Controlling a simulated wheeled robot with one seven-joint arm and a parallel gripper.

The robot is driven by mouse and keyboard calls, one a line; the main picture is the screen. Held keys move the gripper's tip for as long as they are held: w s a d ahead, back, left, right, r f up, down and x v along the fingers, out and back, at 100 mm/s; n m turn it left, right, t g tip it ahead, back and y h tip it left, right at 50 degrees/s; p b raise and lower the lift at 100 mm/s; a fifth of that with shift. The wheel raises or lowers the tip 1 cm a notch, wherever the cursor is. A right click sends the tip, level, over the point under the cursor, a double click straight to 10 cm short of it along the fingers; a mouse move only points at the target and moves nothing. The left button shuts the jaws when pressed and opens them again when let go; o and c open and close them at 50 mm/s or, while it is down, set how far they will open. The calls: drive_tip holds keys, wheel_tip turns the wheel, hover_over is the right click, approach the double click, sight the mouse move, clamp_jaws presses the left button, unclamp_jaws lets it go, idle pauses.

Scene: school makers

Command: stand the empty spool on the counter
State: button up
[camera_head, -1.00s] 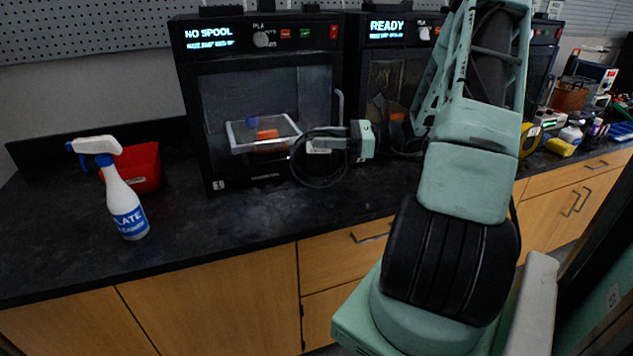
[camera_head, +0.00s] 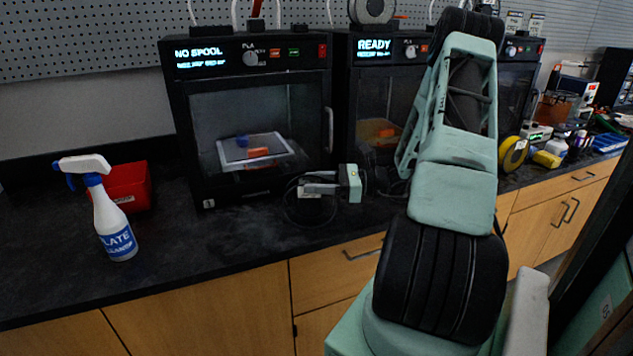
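The empty spool (camera_head: 307,219) is a dark, thin-rimmed ring in front of the left printer, hard to make out against the black counter (camera_head: 235,235). My gripper (camera_head: 308,189) reaches in from the right, with its fingers pointing left at the spool's upper part. The fingers look closed on the spool, with a pale patch beside the tips. The spool looks upright, its lower rim close to the counter top. I cannot tell whether it touches.
The left printer (camera_head: 183,120) reads NO SPOOL; the middle one (camera_head: 343,110) reads READY and has a spool (camera_head: 372,10) on top. A spray bottle (camera_head: 112,225) and red bin (camera_head: 128,187) stand left. The counter between bottle and gripper is clear.

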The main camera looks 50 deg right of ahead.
drive_tip(key=shift+o, duration=1.4)
drive_tip(key=shift+r, duration=0.1)
drive_tip(key=shift+r, duration=0.2)
drive_tip(key=v, duration=1.2)
drive_tip(key=shift+b, duration=0.35)
drive_tip(key=shift+f, duration=0.1)
